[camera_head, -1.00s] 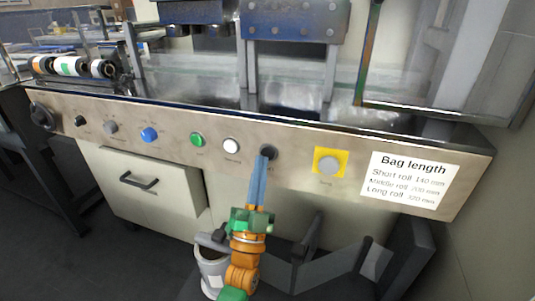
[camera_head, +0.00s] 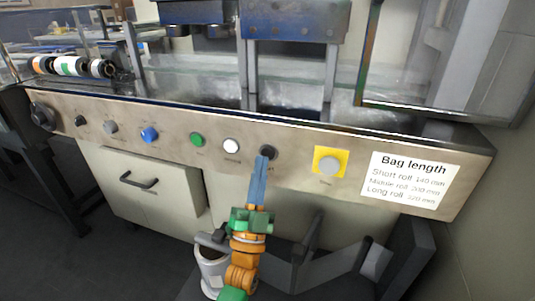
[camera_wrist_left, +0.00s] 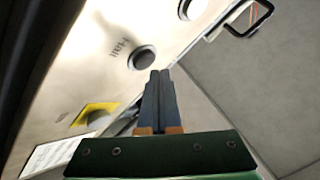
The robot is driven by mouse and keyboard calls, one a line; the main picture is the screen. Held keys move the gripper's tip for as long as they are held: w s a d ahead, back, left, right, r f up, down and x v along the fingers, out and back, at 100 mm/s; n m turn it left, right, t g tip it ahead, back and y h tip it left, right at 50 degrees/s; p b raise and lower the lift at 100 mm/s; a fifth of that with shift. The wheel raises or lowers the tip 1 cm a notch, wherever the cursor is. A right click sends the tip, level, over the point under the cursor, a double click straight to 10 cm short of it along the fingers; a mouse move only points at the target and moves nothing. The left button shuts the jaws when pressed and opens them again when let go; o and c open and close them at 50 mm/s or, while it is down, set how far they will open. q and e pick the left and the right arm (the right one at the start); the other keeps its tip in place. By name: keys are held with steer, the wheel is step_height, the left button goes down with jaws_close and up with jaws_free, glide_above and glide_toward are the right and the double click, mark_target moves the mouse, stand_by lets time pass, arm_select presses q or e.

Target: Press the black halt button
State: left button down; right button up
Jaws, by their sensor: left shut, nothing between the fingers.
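The black halt button (camera_head: 268,152) sits on the steel front panel (camera_head: 310,190), between a white button and a grey button on a yellow plate. It also shows in the left wrist view (camera_wrist_left: 142,58), with "Halt" printed beside it. My left gripper (camera_head: 262,160) is shut and empty, its blue fingers pointing up at the panel. In the head view its tips overlap the lower edge of the black button. In the left wrist view the fingertips (camera_wrist_left: 160,73) lie just below the button; whether they touch it I cannot tell. My right gripper is out of view.
The white button (camera_head: 231,146), green button (camera_head: 197,139) and blue button (camera_head: 149,135) line up to the left. The grey button (camera_head: 330,166) is to the right, beside a bag length label (camera_head: 408,180). A drawer (camera_head: 150,180) is below.

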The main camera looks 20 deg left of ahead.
arm_select(q)
steer(key=shift+w, duration=0.15)
steer(key=shift+w, duration=0.3)
steer(key=shift+w+b, duration=0.4)
steer(key=shift+b, duration=0.2)
stand_by(0.5)
steer(key=shift+s+r, duration=0.1)
steer(key=shift+s+p, duration=0.7)
steer(key=shift+s, duration=0.05)
